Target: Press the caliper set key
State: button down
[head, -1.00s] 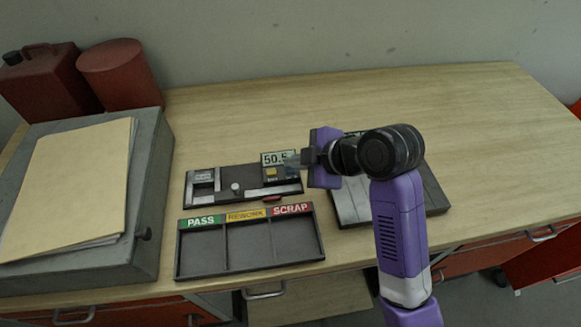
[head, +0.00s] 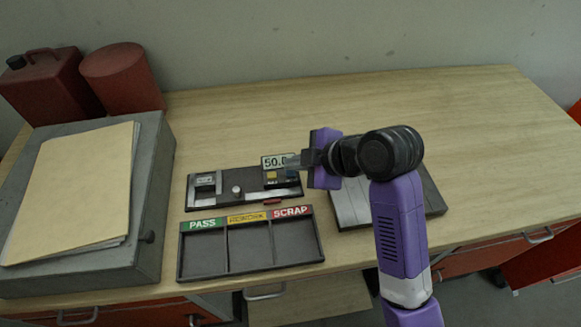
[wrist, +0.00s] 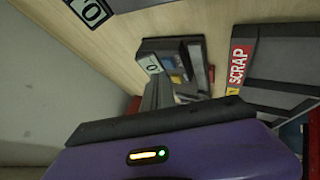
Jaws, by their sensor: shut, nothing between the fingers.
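The caliper (head: 218,190) lies in a dark holder on the bench in the head view. Its raised display (head: 273,161) reads "50." with the last digit partly hidden by my gripper. A small yellow key (head: 271,175), which looks like the set key, sits below the display. The key also shows in the wrist view (wrist: 176,79). My gripper (head: 291,161) is shut and empty, its tips pointing left beside the display. In the wrist view its fingers (wrist: 157,93) reach toward the display and key. I cannot tell whether they touch the key.
A sorting tray (head: 323,245) labelled PASS, REWORK and SCRAP lies in front of the holder. A small red piece (head: 272,201) lies between them. A grey slab (head: 350,205) is under my arm. A grey block (head: 150,215) with a folder stands left.

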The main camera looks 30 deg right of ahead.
aim_at(294, 174)
jog(key=shift+r, duration=0.2)
notch_tip(294, 174, up, 5)
jog(key=p, duration=0.5)
jog(key=shift+r, duration=0.1)
dwell(0.4)
dwell(0.5)
